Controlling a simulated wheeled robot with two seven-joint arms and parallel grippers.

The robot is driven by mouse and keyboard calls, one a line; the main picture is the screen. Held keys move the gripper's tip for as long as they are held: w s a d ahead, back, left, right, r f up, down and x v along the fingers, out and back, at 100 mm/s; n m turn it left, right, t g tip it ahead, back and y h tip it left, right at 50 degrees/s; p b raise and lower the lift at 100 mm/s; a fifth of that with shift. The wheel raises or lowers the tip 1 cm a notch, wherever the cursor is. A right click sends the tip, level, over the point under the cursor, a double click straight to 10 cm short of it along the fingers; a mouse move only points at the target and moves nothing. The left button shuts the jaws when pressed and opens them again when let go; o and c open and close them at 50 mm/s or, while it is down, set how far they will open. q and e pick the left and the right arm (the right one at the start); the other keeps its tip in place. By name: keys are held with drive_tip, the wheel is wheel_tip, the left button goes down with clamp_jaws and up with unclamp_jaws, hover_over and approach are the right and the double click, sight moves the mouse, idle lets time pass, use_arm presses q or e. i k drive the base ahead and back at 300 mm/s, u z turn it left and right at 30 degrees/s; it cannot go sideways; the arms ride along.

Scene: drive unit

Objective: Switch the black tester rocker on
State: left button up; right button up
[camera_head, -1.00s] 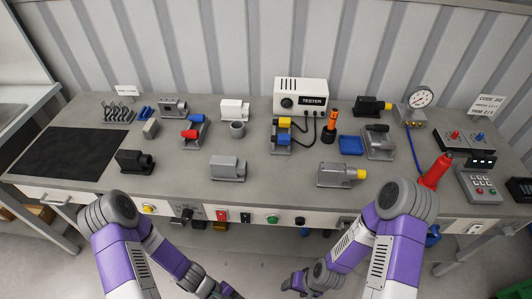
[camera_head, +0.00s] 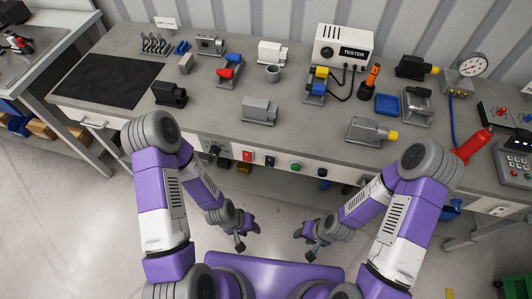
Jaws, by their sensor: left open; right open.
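The black rocker (camera_head: 270,160) sits in the white front panel of the bench, between a red rocker (camera_head: 247,156) and a green button (camera_head: 295,167). Its tilt is too small to read. The white tester box (camera_head: 343,47) with a black knob and a TESTER label stands at the back of the bench. My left gripper (camera_head: 240,241) is open and empty, in front of and below the panel, left of the black rocker. My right gripper (camera_head: 309,248) is open and empty, in front of and below it to the right. Both are apart from the panel.
A dark button (camera_head: 323,172) is right of the green one. Floor between grippers and bench is clear.

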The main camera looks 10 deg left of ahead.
sight(269, 161)
drive_tip(key=u, duration=0.4)
drive_tip(key=k, duration=0.9)
drive_tip(key=z, duration=0.15)
